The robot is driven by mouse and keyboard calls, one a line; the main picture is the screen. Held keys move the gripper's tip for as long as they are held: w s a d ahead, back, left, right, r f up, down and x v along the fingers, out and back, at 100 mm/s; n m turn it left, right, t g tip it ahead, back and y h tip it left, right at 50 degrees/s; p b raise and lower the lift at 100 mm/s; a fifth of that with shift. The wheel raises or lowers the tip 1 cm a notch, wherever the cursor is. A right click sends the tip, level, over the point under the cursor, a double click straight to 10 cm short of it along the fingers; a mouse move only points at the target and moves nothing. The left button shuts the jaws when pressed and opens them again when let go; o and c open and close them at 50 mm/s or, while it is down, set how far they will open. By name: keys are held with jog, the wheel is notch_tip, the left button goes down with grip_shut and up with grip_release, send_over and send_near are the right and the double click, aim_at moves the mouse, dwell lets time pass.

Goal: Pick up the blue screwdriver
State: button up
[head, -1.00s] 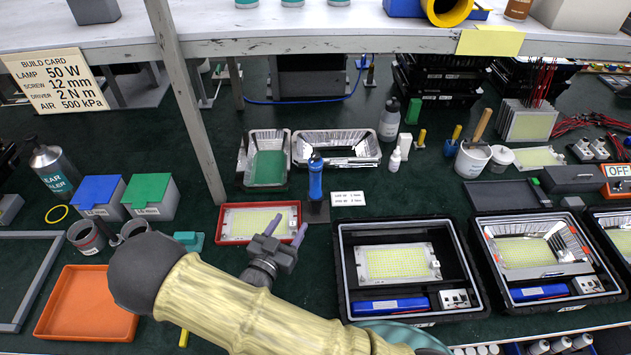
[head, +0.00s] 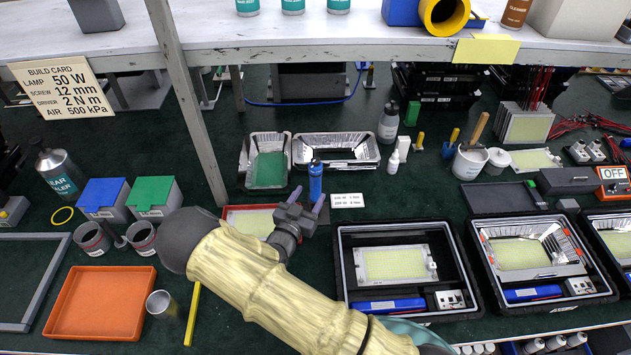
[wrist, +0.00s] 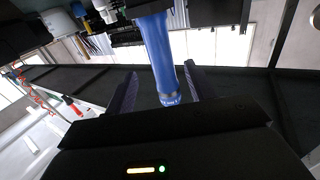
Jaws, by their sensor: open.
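The blue screwdriver (head: 316,182) stands upright behind the red tray, its lower part hidden by my gripper in the head view. My gripper (head: 307,200) is open, its fingers at the screwdriver's lower end in that view. In the wrist view the blue screwdriver (wrist: 160,55) shows large, its lower end in line with the gap between the two fingers of my gripper (wrist: 158,88). I cannot tell whether either finger touches it.
A red tray with a light panel (head: 250,220) lies left of my gripper. A white label card (head: 347,200) lies right of the screwdriver. Foil trays (head: 337,137) stand behind, and a black housing case (head: 340,270) is at front right. An upright post (head: 190,110) stands to the left.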

aim_at(313, 187)
jog(key=shift+w+d, duration=0.15)
jog(key=shift+w, duration=0.2)
jog(key=shift+w+d+r+p, duration=0.15)
jog(key=shift+w+d+p, duration=0.05)
jog(key=shift+w+p, duration=0.1)
jog(key=p+x, duration=0.1)
jog(key=x, duration=0.2)
jog(key=shift+w+r+p, duration=0.15)
jog(key=shift+w+p, duration=0.2)
jog(key=shift+w+d, duration=0.2)
jog(key=shift+w, duration=0.15)
jog(key=shift+c, duration=0.3)
jog(key=c, duration=1.1)
